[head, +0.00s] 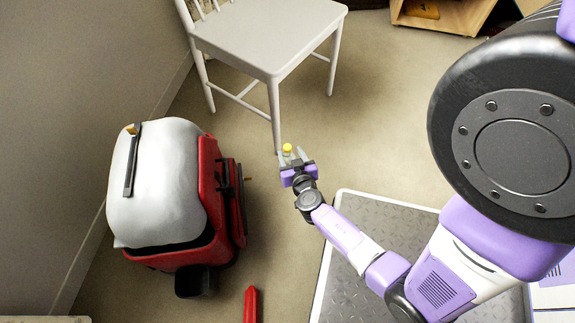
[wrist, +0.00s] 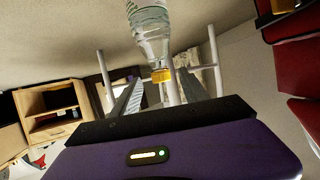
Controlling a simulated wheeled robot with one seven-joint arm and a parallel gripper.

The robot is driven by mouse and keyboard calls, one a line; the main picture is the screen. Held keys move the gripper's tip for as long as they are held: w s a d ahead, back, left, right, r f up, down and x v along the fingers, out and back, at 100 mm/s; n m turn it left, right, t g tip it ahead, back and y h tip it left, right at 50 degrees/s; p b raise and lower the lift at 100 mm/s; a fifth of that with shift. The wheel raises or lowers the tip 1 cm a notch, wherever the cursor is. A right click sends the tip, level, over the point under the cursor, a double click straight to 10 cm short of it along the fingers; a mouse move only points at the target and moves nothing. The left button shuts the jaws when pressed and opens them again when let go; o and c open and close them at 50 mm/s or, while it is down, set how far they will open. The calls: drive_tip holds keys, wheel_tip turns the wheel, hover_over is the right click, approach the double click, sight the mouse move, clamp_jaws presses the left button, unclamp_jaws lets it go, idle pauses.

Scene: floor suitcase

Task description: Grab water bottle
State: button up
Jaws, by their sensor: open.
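The water bottle is clear plastic with a yellow cap. In the head view only its yellow cap (head: 287,148) shows clearly, right at my gripper's fingertips; its body is hardly visible there. In the wrist view the bottle (wrist: 152,38) is at the top centre, cap end down in the picture, its top edge cut off by the frame. My gripper (head: 291,156) is open, one finger on each side of the cap. In the wrist view my gripper (wrist: 160,80) also has the cap lined up between its fingers. I cannot tell whether they touch.
A red suitcase (head: 222,205) with a white bulging load (head: 160,185) stands left of my gripper. A white chair (head: 270,38) is just behind it. A wooden shelf (head: 445,15) is at the back right. A red object (head: 251,304) lies in front; bare floor (head: 385,110) is to the right.

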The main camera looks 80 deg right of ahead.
sight(289, 151)
drive_tip(key=x, duration=0.4)
drive_tip(key=shift+w+f+b, duration=0.1)
drive_tip(key=shift+b, duration=0.2)
drive_tip(key=shift+c, duration=0.2)
clamp_jaws()
idle(1.0)
